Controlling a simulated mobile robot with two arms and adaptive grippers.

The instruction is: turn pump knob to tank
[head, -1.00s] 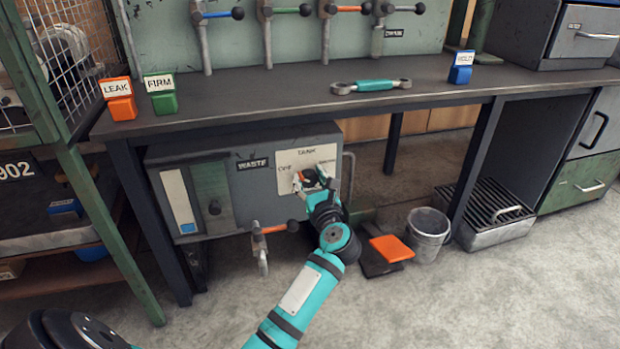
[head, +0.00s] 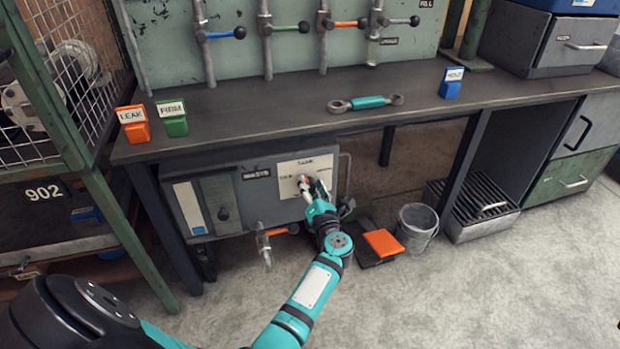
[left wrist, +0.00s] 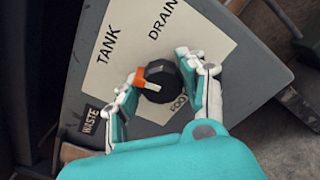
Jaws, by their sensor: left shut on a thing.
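The pump knob (left wrist: 161,83) is a black round knob with an orange and white pointer, on a pale plate (left wrist: 213,45) on the grey pump box (head: 258,207). TANK is printed at the plate's top, DRAIN at the right in the head view; a third label is partly hidden in the left wrist view. The pointer faces left in that view, roughly towards the TANK side; exact alignment is hard to tell. My left gripper (head: 308,187) is shut around the knob, with one finger on either side, as the left wrist view also shows (left wrist: 162,90). My right gripper is out of view.
The bench top (head: 260,110) overhangs the pump box. A valve with an orange handle (head: 278,231) sits below the box. A grey bucket (head: 417,227) and an orange pad (head: 383,242) are on the floor to the right. A green rack (head: 120,225) stands left.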

